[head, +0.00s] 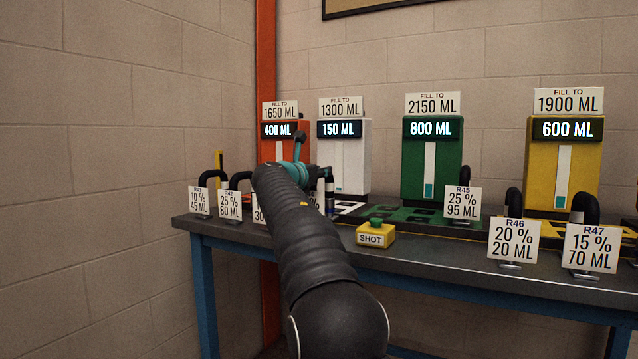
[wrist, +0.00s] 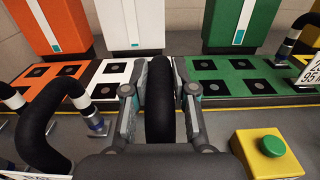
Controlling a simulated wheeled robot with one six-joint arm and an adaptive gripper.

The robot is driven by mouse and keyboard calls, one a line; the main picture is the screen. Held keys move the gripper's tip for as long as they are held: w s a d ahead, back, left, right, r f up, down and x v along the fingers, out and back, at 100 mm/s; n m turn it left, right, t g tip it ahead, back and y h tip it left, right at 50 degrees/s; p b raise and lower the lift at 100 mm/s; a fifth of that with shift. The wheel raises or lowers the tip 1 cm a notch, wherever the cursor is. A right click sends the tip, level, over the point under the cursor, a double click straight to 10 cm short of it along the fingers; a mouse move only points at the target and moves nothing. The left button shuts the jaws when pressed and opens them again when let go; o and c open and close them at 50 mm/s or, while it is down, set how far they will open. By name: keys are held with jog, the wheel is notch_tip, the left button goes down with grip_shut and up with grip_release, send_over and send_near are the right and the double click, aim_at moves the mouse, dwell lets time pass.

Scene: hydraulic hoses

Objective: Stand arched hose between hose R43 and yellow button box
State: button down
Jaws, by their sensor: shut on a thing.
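My gripper (wrist: 160,98) is shut on a black arched hose (wrist: 160,72) in the wrist view, one finger on each side.
Behind the held hose are the white pad (wrist: 109,72) and the green pad (wrist: 240,78) with dark squares. Carded hoses R45 (head: 464,176), R46 (head: 514,202) and R47 (head: 583,208) stand farther right. Bare grey bench lies around the button box.

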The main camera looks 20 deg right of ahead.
jog(key=shift+f, duration=0.95)
jog(key=c, duration=0.9)
grip_release()
jog(key=shift+c, duration=0.2)
jog(key=b+v, duration=0.2)
jog(key=v, duration=1)
jog(key=shift+s+f, duration=0.1)
jog(key=shift+s, duration=0.1)
